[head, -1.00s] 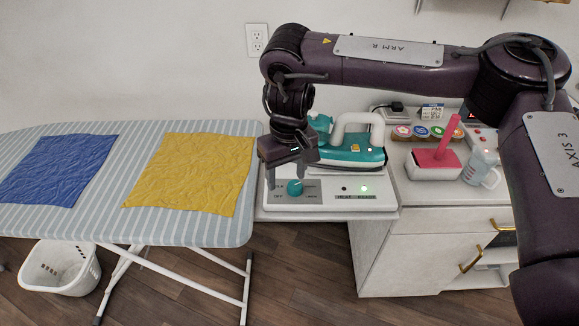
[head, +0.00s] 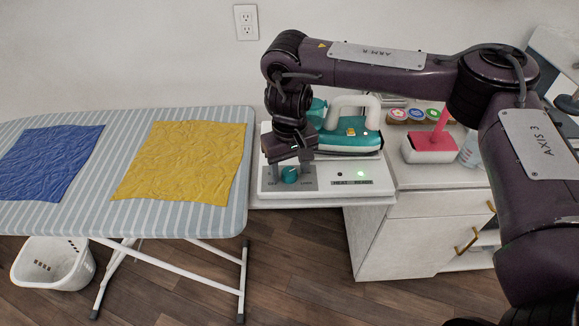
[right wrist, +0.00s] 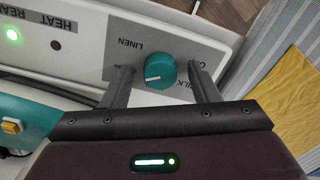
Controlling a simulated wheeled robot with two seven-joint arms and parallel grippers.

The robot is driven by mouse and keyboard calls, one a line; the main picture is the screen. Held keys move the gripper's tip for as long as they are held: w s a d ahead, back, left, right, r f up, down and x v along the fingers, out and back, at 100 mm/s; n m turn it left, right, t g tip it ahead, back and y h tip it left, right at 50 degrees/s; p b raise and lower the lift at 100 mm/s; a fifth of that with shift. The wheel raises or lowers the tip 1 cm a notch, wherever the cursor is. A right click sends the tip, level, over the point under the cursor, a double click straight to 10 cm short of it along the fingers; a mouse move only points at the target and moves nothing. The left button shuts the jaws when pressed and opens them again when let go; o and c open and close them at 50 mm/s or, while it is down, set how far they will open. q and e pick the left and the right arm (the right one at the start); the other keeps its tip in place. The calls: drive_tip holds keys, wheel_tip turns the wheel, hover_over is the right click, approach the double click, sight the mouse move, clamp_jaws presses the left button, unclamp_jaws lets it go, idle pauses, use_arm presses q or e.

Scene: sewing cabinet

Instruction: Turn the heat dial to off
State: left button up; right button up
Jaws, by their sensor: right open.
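The teal heat dial (head: 290,175) is on the front of the white iron station (head: 325,185). My right gripper (head: 289,170) hangs over it, pointing down. In the right wrist view the dial (right wrist: 160,72) sits between the two spread fingers of my right gripper (right wrist: 161,70), with a visible gap at the left finger. Its white pointer mark points left in that view, away from the right finger. LINEN is printed beside the dial; the SILK label is partly hidden by a finger. In the head view OFF is at the dial's lower left. My left gripper is not in view.
A teal iron (head: 350,139) rests on the station behind the panel. The green READY lamp (head: 361,174) is lit. The striped ironing board (head: 232,190) with a yellow cloth (head: 182,162) is to the left. A pink-handled holder (head: 430,148) stands on the right cabinet.

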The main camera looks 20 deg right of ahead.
drive_tip(key=c, duration=1)
drive_tip(key=shift+o, duration=0.2)
drive_tip(key=shift+r+n+p, duration=0.1)
drive_tip(key=shift+n+p, duration=0.3)
drive_tip(key=shift+p, duration=0.05)
drive_tip(key=shift+r+n+p, duration=0.1)
drive_tip(key=shift+n+p, duration=0.85)
drive_tip(key=shift+n, duration=0.05)
drive_tip(key=n+p, duration=0.3)
drive_tip(key=n, duration=0.1)
drive_tip(key=n+p, duration=0.2)
drive_tip(key=n, duration=0.3)
drive_tip(key=shift+n, duration=0.4)
drive_tip(key=n+p, duration=0.1)
drive_tip(key=n, duration=0.1)
drive_tip(key=shift+n, duration=0.4)
drive_tip(key=n, duration=0.3)
drive_tip(key=shift+w+n+p, duration=0.1)
drive_tip(key=shift+n+p, duration=0.2)
drive_tip(key=n, duration=0.4)
drive_tip(key=shift+n, duration=0.3)
drive_tip(key=n, duration=0.3)
drive_tip(key=shift+n, duration=0.3)
drive_tip(key=n, duration=0.4)
drive_tip(key=n+b, duration=0.1)
drive_tip(key=n, duration=0.3)
drive_tip(key=shift+n, duration=0.3)
